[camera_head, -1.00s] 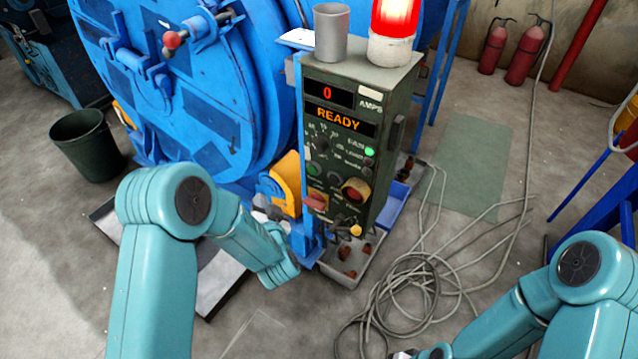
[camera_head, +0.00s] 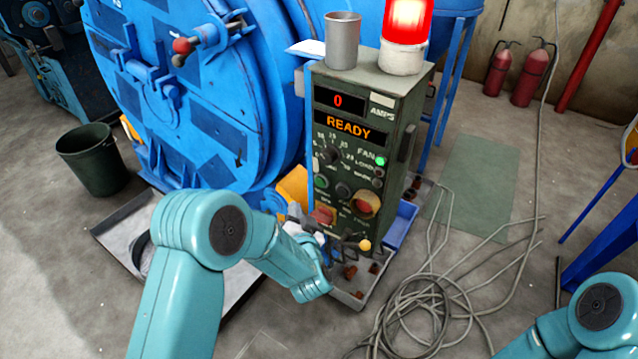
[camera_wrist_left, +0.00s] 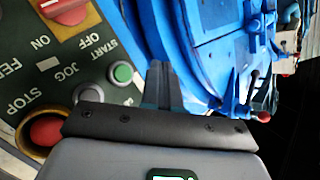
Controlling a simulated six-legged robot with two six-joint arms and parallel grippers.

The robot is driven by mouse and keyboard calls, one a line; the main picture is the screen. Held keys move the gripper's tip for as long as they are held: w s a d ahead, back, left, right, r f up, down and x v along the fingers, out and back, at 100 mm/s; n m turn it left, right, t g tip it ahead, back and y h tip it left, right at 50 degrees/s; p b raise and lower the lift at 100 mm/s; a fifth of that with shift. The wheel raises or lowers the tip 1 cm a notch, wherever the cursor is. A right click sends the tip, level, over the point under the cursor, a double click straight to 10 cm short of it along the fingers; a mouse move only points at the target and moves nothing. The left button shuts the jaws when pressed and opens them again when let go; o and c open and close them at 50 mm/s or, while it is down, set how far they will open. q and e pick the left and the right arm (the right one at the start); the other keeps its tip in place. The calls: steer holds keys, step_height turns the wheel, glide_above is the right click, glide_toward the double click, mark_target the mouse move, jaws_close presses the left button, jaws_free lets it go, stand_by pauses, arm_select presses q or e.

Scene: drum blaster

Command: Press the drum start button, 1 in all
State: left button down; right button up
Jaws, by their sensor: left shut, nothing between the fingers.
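The green control box (camera_head: 325,150) stands beside the blue drum, its display lit "0" and "READY". The green start button (camera_head: 321,182) is on its lower left; in the left wrist view the green button (camera_wrist_left: 122,74) sits beside the word START. My left gripper (camera_head: 320,232) is low at the box's front, small and partly hidden by my arm in the head view. In the left wrist view its fingers (camera_wrist_left: 160,70) are shut and empty, to the right of the green button; I cannot tell the depth gap. My right gripper is out of view.
A red stop button (camera_head: 365,203) and red switch (camera_head: 322,213) are near the start button. A grey cup (camera_head: 342,42) and red beacon (camera_head: 407,30) stand on the box. Coiled cable (camera_head: 430,305) lies on the floor. The blue drum (camera_head: 190,90) is left.

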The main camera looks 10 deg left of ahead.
mark_target(321, 181)
arm_select(q)
steer(key=w+d, duration=0.2)
steer(key=w, duration=0.4)
steer(key=shift+w+d+b, duration=0.25)
steer(key=shift+w+b, duration=0.05)
steer(key=shift+w, duration=0.05)
steer(key=shift+w, duration=0.1)
stand_by(1.7)
steer(key=shift+w+d, duration=0.15)
steer(key=shift+w, duration=0.15)
